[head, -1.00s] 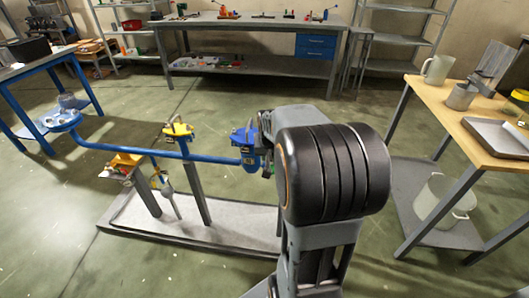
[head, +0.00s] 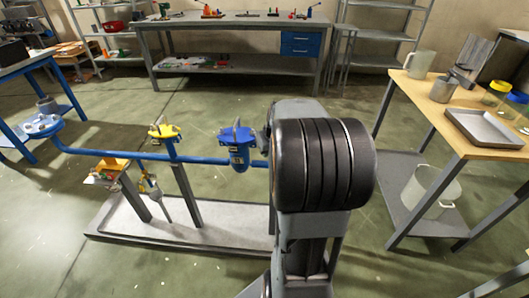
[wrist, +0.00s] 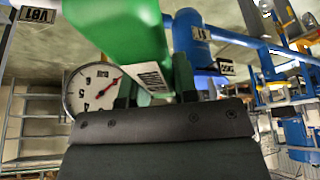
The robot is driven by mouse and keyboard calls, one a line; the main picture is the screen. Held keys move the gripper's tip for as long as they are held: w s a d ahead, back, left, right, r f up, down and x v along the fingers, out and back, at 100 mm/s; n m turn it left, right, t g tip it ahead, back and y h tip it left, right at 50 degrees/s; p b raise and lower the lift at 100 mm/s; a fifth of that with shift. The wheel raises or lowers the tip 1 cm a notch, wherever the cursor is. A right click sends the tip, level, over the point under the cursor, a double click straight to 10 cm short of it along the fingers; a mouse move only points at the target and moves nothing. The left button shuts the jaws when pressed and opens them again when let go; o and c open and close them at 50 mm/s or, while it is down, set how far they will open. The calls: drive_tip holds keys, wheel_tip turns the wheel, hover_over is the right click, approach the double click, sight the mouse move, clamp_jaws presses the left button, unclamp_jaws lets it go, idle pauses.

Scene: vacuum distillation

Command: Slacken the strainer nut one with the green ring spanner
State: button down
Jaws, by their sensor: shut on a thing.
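A green bar, which I take as the green ring spanner (wrist: 115,28), fills the upper left of the wrist view with a white label on it. My gripper (wrist: 170,97) is shut on it; its ring end is not clearly visible. In the head view my arm hides the gripper and spanner. A blue strainer-like body (head: 238,148) with a grey upright part on top sits on the blue pipe, just left of my arm. A labelled blue fitting (wrist: 191,38) shows behind the spanner in the wrist view. I cannot make out strainer nut one.
A blue pipe (head: 105,153) runs left on grey posts above a pale plinth (head: 215,222). A yellow-topped fitting (head: 165,132) stands on it. A dial gauge (wrist: 91,91) is close beside the spanner. A wooden-topped table (head: 425,93) stands at the right. Floor between plinth and back bench is clear.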

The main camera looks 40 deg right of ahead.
idle(0.3)
drive_tip(key=shift+s+d+n+y+b, duration=0.15)
drive_tip(key=shift+d+n+y+b, duration=0.15)
drive_tip(key=shift+d+n, duration=0.4)
drive_tip(key=shift+s+d+n+y+b, duration=0.1)
drive_tip(key=shift+d+n+y+b, duration=0.1)
drive_tip(key=shift+d+n+b, duration=0.4)
drive_tip(key=shift+d, duration=0.15)
drive_tip(key=shift+w+d+n+y, duration=0.1)
drive_tip(key=shift+d+n+y, duration=0.3)
drive_tip(key=shift+d+n, duration=0.85)
drive_tip(key=shift+d+m, duration=0.2)
drive_tip(key=shift+m, duration=0.05)
